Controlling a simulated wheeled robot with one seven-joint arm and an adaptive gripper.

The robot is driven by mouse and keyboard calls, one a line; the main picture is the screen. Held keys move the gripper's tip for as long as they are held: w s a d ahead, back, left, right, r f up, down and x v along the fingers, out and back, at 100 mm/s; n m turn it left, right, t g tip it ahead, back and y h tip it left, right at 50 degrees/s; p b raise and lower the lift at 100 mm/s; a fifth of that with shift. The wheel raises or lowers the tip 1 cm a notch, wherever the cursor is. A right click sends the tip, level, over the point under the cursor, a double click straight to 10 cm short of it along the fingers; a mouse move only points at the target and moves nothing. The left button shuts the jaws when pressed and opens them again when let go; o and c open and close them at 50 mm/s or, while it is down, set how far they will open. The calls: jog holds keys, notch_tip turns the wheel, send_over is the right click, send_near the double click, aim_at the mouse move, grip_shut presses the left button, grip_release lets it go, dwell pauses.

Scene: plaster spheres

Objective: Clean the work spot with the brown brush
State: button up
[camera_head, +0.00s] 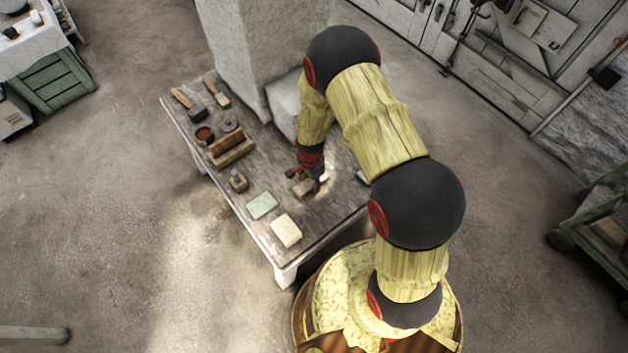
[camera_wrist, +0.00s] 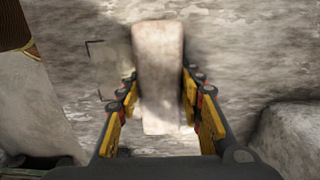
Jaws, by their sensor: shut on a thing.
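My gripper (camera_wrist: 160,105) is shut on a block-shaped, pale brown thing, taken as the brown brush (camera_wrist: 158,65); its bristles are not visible. In the head view, the brush (camera_head: 303,188) is a small pinkish-brown block at the fingers of my gripper (camera_head: 308,178), over the right part of the grey work table (camera_head: 250,187). In the wrist view, dark corner marks and a faint lighter patch, likely the work spot (camera_wrist: 105,72), show on the worn surface just left of the brush. I cannot tell whether the brush touches the surface.
A green block (camera_head: 262,205) and a cream block (camera_head: 286,230) lie near the front edge. A wooden holder (camera_head: 231,149), a brown pot (camera_head: 204,135) and handled tools (camera_head: 215,92) are farther left. A white plaster block (camera_head: 285,105) stands behind, close to my arm.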

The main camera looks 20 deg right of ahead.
jog(key=shift+s+a, duration=0.2)
jog(key=shift+a, duration=0.45)
jog(key=shift+s+a, duration=0.2)
jog(key=shift+a, duration=0.4)
jog(key=shift+d, duration=0.1)
jog(key=shift+w+d+r+p, duration=0.25)
jog(key=shift+d+r, duration=0.15)
jog(key=shift+d, duration=0.1)
jog(key=shift+w+d+r+p, duration=0.1)
jog(key=shift+d+r+p, duration=0.2)
jog(key=shift+d, duration=0.2)
jog(key=shift+w+d+f, duration=0.1)
jog(key=shift+w+d, duration=0.1)
jog(key=shift+d, duration=0.4)
jog(key=shift+w+d+f, duration=0.1)
jog(key=shift+w+d, duration=0.05)
jog(key=shift+d, duration=0.4)
jog(key=shift+f+b, duration=0.55)
jog(key=shift+b, duration=0.1)
